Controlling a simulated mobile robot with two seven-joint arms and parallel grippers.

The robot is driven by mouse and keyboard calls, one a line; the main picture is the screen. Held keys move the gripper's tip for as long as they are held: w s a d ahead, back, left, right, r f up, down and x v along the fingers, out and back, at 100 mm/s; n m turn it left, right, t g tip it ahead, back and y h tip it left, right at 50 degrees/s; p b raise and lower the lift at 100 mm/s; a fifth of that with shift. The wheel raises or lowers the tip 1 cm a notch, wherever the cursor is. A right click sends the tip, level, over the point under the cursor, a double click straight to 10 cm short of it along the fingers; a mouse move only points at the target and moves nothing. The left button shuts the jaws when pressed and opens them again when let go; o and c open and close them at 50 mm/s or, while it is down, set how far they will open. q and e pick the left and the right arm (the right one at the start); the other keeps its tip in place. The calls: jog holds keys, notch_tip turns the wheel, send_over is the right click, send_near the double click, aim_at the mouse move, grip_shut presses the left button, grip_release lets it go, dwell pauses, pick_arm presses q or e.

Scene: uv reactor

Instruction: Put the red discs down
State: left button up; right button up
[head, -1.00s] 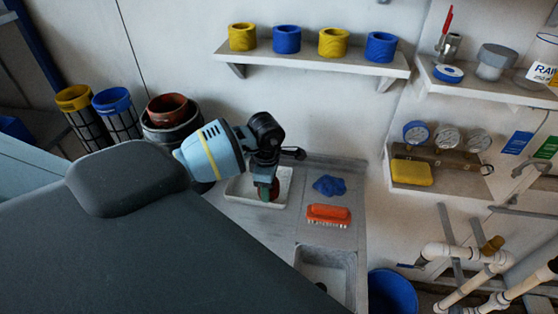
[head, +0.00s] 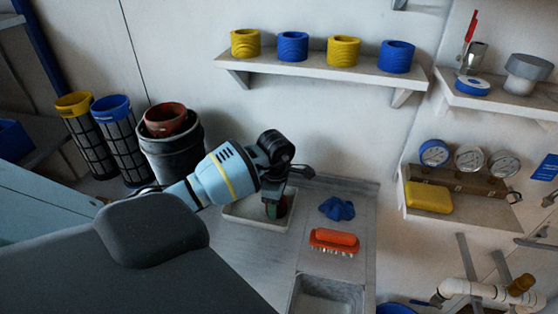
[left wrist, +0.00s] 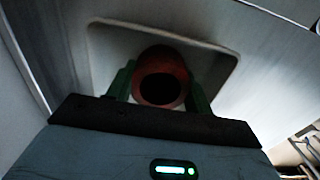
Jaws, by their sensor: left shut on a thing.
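My left gripper (head: 275,208) is over the white tray (head: 237,216) on the counter, pointing down into it. In the left wrist view its green fingers (left wrist: 160,85) are shut on a round red piece (left wrist: 162,58) with a dark central hole, the red discs. I cannot tell how many discs are in the grip, or whether they touch the tray floor. The tray rim (left wrist: 222,46) shows around them. In the head view the discs are mostly hidden by the gripper. My right gripper is not in view.
Right of the tray lie a blue cloth (head: 337,208) and an orange brush (head: 334,241), with a sink (head: 325,296) in front. A dark bucket (head: 172,150) holding a reddish-brown pot stands at left. A shelf (head: 320,71) with yellow and blue rings runs above.

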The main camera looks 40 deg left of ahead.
pick_arm(q)
jog(key=shift+r, duration=0.15)
jog(key=shift+f, duration=0.25)
jog(key=o, duration=1)
jog(key=shift+r, duration=0.1)
jog(key=shift+c, duration=0.2)
jog(key=shift+r, duration=0.1)
notch_tip(320, 180, up, 12)
